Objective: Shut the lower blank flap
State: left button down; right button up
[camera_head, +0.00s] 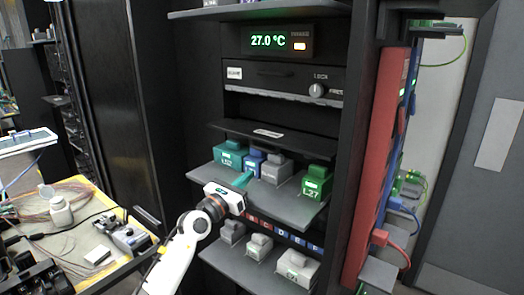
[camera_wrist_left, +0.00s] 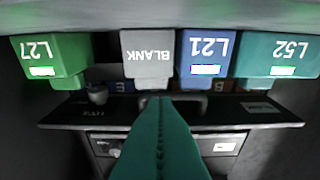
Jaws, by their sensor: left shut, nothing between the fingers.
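A black flap (camera_head: 303,143) with a white label juts out of the rack below the lock panel, roughly level. I cannot read a name on it that marks it as the lower blank flap. My left gripper (camera_head: 243,180) is shut and empty, its teal fingers in front of the modules on the grey shelf (camera_head: 300,208), lower than the flap. In the left wrist view, which looks upside down, the shut fingers (camera_wrist_left: 158,105) point in toward the rack. A black ledge with labels (camera_wrist_left: 110,113) crosses behind them. My right gripper is not in view.
The shelf holds a teal L52 module (camera_head: 229,155), a blue L21, a grey BLANK module (camera_wrist_left: 147,57) and a green L27 module (camera_head: 316,181). A lower shelf (camera_head: 245,270) holds grey modules. A cluttered table (camera_head: 85,185) stands left; red and blue panels stand right.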

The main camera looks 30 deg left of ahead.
aim_at(268, 142)
pick_arm(q)
jog(key=x, duration=0.7)
jog(key=shift+w, duration=0.15)
jog(key=r+p, duration=0.1)
jog(key=r, duration=0.1)
jog(key=r+p, duration=0.1)
jog(key=r, duration=0.1)
jog(key=shift+w+p, duration=0.25)
jog(key=shift+p, duration=0.05)
jog(key=shift+s+r, duration=0.1)
